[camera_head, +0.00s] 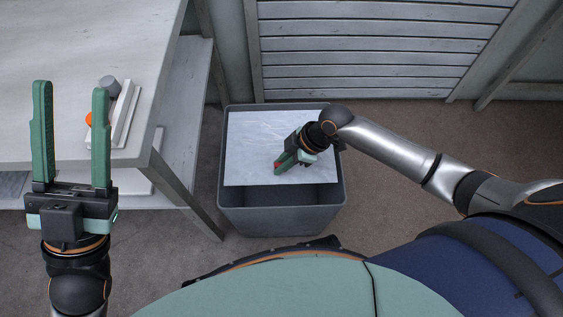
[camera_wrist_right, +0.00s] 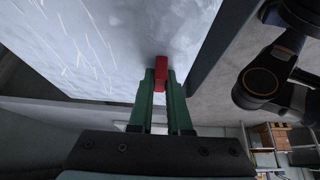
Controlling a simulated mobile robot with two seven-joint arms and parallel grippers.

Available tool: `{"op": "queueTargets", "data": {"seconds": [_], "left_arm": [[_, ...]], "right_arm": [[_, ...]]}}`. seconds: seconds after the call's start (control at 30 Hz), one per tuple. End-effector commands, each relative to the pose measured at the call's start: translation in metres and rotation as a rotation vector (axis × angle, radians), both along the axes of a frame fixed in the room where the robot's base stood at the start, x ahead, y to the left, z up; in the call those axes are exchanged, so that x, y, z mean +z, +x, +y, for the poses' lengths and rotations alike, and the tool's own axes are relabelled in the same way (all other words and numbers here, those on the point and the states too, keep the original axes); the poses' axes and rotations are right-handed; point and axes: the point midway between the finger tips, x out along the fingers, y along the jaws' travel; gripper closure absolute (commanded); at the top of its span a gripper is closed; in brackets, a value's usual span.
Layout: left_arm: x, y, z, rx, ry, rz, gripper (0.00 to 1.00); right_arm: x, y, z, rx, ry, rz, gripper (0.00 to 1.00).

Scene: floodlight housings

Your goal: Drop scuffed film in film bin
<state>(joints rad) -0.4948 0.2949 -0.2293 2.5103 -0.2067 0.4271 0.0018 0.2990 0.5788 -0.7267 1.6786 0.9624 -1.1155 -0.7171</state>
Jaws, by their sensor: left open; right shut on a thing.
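The scuffed film (camera_head: 250,140) is a pale, scratched rectangular sheet. In the head view it lies level across the mouth of the grey film bin (camera_head: 282,220), covering much of the opening. My right gripper (camera_head: 279,167) is over the sheet, shut on a small red tab on it. In the right wrist view my right gripper (camera_wrist_right: 161,88) is closed on the red tab (camera_wrist_right: 161,66), and the scratched film (camera_wrist_right: 90,40) fills the upper left. My left gripper (camera_head: 72,90) is open and empty at the left, fingers pointing up the picture.
A pale workbench (camera_head: 60,50) stands left of the bin, its leg close beside it. On it sit a white fixture (camera_head: 124,115), a grey knob (camera_head: 109,85) and an orange piece (camera_head: 89,119). A slatted shutter (camera_head: 370,50) is behind. Floor right of the bin is clear.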

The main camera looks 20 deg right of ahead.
Motion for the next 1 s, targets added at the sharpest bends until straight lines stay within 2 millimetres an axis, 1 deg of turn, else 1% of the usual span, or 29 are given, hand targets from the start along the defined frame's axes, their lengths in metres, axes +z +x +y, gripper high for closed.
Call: {"op": "queueTargets", "data": {"seconds": [0.03,0.1,0.47,0.5,0.77,0.8,1.0], "left_arm": [[-0.0082,0.0001,-0.0005,-0.005,-0.003,0.004,0.5],[-0.0115,0.0004,-0.0008,-0.01,-0.008,0.008,0.5],[-0.013,0.0008,-0.0012,-0.015,-0.01,0.014,0.5],[-0.013,0.0008,-0.0012,-0.015,-0.01,0.014,0.5],[-0.013,0.0009,-0.0011,-0.014,-0.01,0.013,0.5],[-0.013,0.0009,-0.0011,-0.014,-0.01,0.013,0.5],[-0.0128,0.0008,-0.0011,-0.014,-0.01,0.013,0.5]], "right_arm": [[-0.0076,0.0001,0.0002,0.0,0.001,0.0,1.0],[-0.0104,0.0001,0.0002,0.0,0.001,0.0,1.0],[-0.0112,-0.0001,0.0001,0.0,0.0,0.0,1.0],[-0.0113,-0.0001,0.0001,0.0,0.0,0.0,0.81],[-0.0113,-0.0001,0.0,0.0,0.0,0.0,0.51],[-0.0113,-0.0001,0.0,0.0,0.0,0.0,0.49],[-0.0113,-0.0001,-0.0001,0.0,-0.001,0.0,0.49]]}}
